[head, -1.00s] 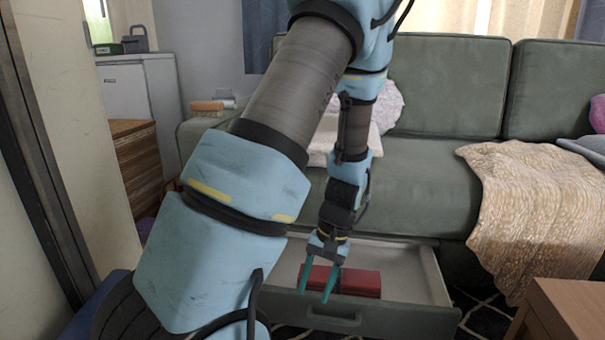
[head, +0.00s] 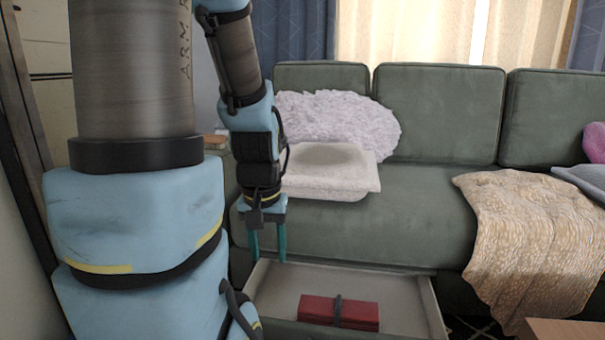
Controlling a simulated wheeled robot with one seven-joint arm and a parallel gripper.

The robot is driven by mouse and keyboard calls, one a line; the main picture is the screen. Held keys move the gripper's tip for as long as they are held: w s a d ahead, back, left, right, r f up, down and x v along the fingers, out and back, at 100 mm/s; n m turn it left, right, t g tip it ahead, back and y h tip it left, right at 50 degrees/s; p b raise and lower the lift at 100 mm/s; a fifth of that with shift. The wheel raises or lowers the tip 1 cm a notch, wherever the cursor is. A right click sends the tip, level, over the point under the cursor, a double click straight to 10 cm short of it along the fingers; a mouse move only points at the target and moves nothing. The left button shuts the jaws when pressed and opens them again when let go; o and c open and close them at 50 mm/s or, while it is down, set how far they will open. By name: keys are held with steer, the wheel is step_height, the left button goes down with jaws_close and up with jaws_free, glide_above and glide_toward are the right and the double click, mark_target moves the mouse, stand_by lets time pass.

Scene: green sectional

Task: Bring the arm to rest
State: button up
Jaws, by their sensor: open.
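My gripper (head: 267,245) hangs pointing down in front of the green sofa (head: 430,215), at the left end of an open drawer. Its two teal fingers are apart with nothing between them. The drawer (head: 400,290) is pulled out from under the sofa. In it lies a dark red case (head: 318,309) with a dark band across it, to the right of and lower than my gripper in the picture, apart from the fingers. My arm fills the left side of the view and hides what is behind it.
A white folded item (head: 330,178) and a fluffy pale cushion (head: 350,115) sit on the sofa just right of my wrist. A beige throw (head: 535,230) drapes over the seat at right. A wooden table corner (head: 565,330) shows at bottom right.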

step_height(320, 180, up, 32)
steer(key=p, duration=3)
steer(key=shift+p, duration=0.3)
